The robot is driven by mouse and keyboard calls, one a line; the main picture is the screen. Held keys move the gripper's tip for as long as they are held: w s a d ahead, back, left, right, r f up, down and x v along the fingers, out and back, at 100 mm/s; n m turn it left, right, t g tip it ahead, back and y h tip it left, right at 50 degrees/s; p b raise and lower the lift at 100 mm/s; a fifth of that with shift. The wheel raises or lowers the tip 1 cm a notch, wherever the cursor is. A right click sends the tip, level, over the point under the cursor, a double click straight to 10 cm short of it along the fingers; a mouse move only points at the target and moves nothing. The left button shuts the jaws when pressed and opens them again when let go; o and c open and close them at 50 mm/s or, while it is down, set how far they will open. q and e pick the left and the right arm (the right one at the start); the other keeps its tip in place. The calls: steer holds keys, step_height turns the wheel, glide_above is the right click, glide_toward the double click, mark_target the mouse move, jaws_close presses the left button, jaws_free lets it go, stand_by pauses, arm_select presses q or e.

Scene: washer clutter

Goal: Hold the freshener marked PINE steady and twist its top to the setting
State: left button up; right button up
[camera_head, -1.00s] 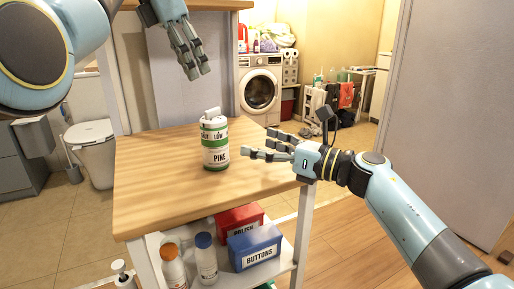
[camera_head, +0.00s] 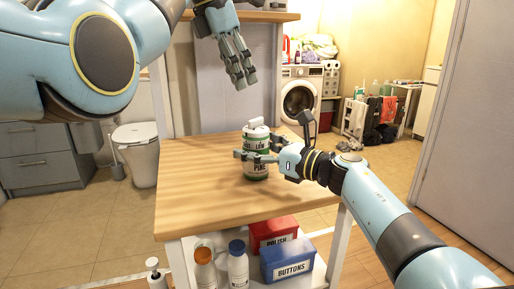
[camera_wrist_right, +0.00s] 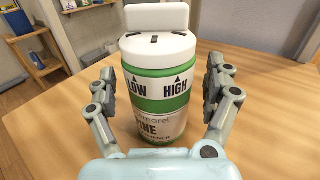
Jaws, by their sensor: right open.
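The freshener marked PINE (camera_head: 257,160) stands upright on the wooden table. It is a white can with green bands, and a white top (camera_wrist_right: 157,46) with a raised grip. In the right wrist view, LOW and HIGH with arrows are printed below the top, and dark marks sit on the top's upper face. My right gripper (camera_head: 256,156) is open, with a finger on either side of the can; in the right wrist view (camera_wrist_right: 160,100) gaps show between fingers and can. My left gripper (camera_head: 245,83) hangs above and left of the can, empty, its fingers apart and pointing down.
The wooden table top (camera_head: 195,200) is otherwise clear. A shelf below holds a red POLISH box (camera_head: 272,230), a blue BUTTONS box (camera_head: 287,262) and bottles (camera_head: 238,266). A washing machine (camera_head: 299,97) stands behind.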

steer(key=c, duration=1.3)
steer(key=shift+c, duration=0.2)
